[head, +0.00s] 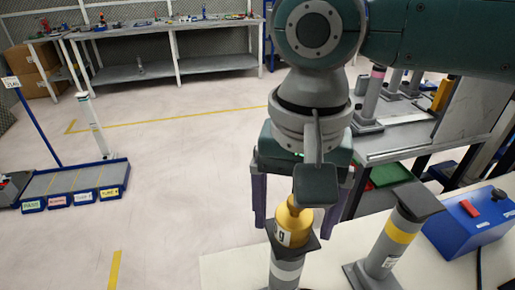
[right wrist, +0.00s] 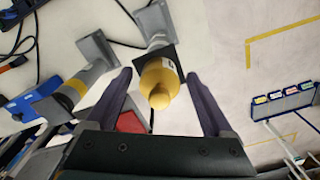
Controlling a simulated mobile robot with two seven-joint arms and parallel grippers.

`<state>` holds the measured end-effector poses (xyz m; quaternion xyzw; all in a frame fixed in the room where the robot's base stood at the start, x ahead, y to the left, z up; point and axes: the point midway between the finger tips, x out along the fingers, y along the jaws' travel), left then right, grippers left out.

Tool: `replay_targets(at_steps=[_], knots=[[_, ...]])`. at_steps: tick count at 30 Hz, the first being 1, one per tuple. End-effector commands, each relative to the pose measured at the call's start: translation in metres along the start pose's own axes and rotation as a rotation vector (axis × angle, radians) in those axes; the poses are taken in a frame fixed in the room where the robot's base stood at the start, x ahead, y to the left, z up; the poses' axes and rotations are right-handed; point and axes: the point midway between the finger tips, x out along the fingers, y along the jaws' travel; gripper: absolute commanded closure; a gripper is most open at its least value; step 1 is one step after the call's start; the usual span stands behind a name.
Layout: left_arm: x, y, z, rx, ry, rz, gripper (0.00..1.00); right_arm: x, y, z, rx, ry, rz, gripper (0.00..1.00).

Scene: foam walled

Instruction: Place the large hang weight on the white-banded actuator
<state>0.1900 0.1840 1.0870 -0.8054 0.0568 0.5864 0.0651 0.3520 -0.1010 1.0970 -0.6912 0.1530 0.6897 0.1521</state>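A large brass-yellow hang weight (head: 293,222) with a knob on top stands on the dark square plate of the white-banded actuator (head: 287,268), a grey post on the pale bench. The right wrist view shows the weight (right wrist: 160,80) over that plate, with the white-banded post (right wrist: 157,38) behind it. My right gripper (head: 294,228) is open above and around the weight; its purple fingers (right wrist: 158,76) stand on either side, with gaps visible. A grey actuator with a yellow band (head: 400,235) stands to the right with an empty top plate. My left gripper is not in view.
A blue box (head: 468,228) with a red control stands right of the yellow-banded actuator. A grey workbench (head: 395,145) with other posts is behind. Floor lies open to the left, with a blue-edged tray (head: 75,183) of labelled sections farther off.

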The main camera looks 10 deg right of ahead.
Motion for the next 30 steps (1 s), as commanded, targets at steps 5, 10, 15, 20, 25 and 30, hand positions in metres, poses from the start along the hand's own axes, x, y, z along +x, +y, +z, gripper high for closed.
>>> replay_targets(at_steps=[5, 10, 15, 20, 25, 30], knots=[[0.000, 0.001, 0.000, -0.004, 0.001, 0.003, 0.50, 0.000, 0.000, 0.000, 0.000, 0.000, 0.000, 0.12], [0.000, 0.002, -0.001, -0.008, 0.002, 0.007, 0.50, -0.008, -0.001, 0.000, 0.000, 0.001, -0.002, 0.12], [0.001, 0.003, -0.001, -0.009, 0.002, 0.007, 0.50, -0.039, -0.001, -0.001, 0.000, 0.003, -0.005, 0.12], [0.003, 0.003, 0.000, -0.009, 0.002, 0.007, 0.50, -0.076, -0.001, -0.001, 0.000, 0.003, -0.005, 0.12], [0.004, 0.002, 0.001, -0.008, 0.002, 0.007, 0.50, -0.107, -0.001, -0.001, 0.001, 0.002, -0.004, 0.12], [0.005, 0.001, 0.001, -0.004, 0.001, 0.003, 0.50, -0.121, -0.001, -0.001, 0.001, 0.001, -0.002, 0.12]])
